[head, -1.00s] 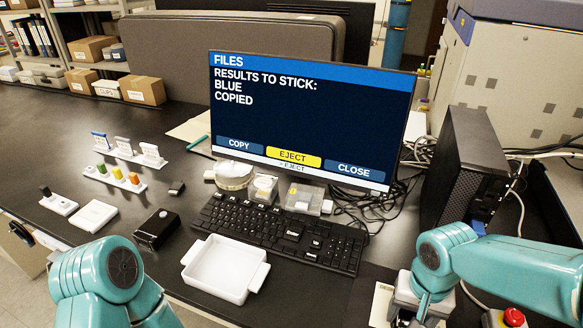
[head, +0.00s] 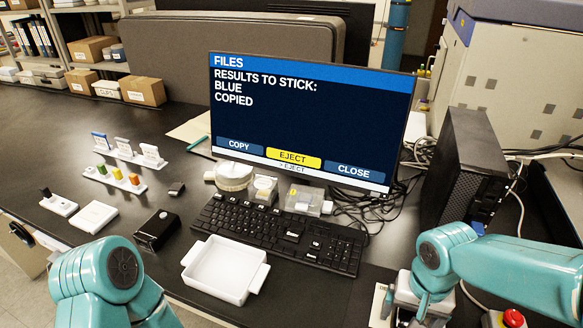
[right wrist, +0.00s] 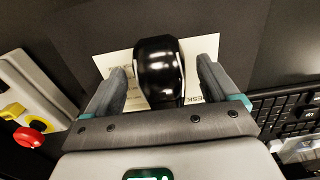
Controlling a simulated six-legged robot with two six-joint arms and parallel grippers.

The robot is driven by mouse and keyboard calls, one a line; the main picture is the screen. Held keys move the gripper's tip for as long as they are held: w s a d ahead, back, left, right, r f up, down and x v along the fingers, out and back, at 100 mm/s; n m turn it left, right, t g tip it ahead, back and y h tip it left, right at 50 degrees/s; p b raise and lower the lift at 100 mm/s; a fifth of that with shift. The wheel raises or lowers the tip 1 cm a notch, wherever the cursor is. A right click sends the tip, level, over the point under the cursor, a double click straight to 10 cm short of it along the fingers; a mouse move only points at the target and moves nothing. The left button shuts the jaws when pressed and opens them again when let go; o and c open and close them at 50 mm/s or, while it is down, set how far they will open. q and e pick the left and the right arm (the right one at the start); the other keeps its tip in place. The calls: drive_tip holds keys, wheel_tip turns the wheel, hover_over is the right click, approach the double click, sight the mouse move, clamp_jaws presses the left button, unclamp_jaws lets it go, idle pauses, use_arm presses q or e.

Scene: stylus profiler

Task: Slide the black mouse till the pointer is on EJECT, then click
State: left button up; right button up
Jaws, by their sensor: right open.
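The monitor screen (head: 300,115) reads FILES, RESULTS TO STICK: BLUE COPIED. The EJECT button (head: 293,158) is yellow, between the blue COPY and CLOSE buttons, and the strip below reads EJECT. No separate pointer arrow can be made out. In the right wrist view the glossy black mouse (right wrist: 160,70) lies over a pale printed card (right wrist: 112,63). My right gripper (right wrist: 163,75) is open, with one finger on each side of the mouse; gaps show beside it. In the head view my right arm hides the mouse. My left gripper is out of view; only its arm shows.
A black keyboard (head: 280,232) lies left of my right arm, with a white tray (head: 222,270) in front of it. A red button (head: 513,318) is at the lower right. A black PC tower (head: 465,165) stands behind my right arm.

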sight(410, 316)
wheel_tip(410, 316, up, 7)
drive_tip(key=p, duration=0.4)
drive_tip(key=shift+p, duration=0.35)
drive_tip(key=shift+f, duration=0.1)
drive_tip(key=shift+r, duration=0.25)
wheel_tip(410, 316, up, 16)
drive_tip(key=shift+s+f, duration=0.15)
